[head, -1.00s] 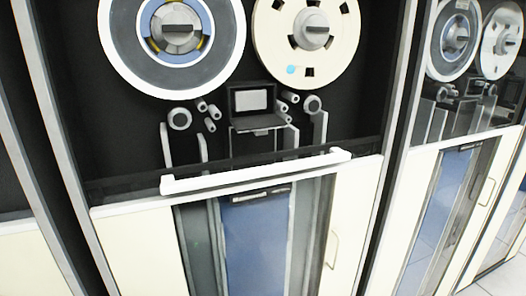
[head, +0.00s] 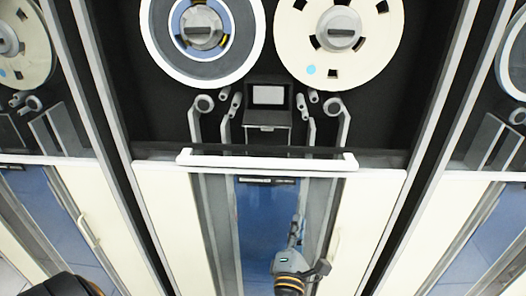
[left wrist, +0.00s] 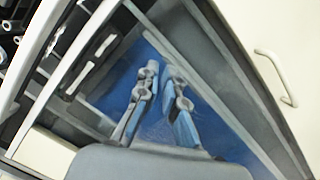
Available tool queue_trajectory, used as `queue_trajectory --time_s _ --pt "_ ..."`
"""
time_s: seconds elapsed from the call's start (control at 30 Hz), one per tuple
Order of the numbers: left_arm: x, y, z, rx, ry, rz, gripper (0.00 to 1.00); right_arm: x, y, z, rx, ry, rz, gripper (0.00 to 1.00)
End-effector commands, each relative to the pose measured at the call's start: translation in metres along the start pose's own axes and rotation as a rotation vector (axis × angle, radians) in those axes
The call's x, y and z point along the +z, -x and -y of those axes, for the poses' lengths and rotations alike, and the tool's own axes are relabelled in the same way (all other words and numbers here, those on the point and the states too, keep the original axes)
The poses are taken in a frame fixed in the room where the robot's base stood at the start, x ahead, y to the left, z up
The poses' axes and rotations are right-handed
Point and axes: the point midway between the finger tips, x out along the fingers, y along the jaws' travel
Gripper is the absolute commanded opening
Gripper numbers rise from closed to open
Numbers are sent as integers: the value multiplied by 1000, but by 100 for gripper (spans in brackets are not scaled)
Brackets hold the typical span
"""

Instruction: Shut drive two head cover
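The middle tape drive fills the centre of the head view, with two reels above a small dark head box (head: 268,95). The box shows a pale panel, and a grey flap (head: 267,127) sticks out at its lower edge, apparently the lowered head cover. I cannot read which drive is number two. My left gripper (head: 297,222) is below the box, in front of the blue glass column. It also shows in the left wrist view (left wrist: 161,70), where its fingertips nearly meet with nothing between them. My right gripper is not in view.
A white horizontal bar (head: 267,161) crosses the drive between the head box and my left gripper. Cream door panels (head: 370,215) flank the blue glass (head: 268,212), with a thin handle (head: 334,243) at right. Similar drives stand on both sides.

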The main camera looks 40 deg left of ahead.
Motion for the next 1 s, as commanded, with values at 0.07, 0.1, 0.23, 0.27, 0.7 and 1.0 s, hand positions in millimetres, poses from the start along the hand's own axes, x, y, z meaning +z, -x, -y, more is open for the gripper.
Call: queue_trajectory --time_s 0.07,0.1,0.23,0.27,0.7,1.0 --pt "13 -4 -75 64 264 -66 8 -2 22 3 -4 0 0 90" --pt "15 -2 -103 85 393 -95 8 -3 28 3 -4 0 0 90" --pt "21 7 -172 112 765 -156 8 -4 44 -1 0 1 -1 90" --pt "22 10 -182 111 830 -164 8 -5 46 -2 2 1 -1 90" --pt "22 7 -212 96 1071 -180 8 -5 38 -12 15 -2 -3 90" --pt "18 -23 -215 94 1066 -181 8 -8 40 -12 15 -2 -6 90"
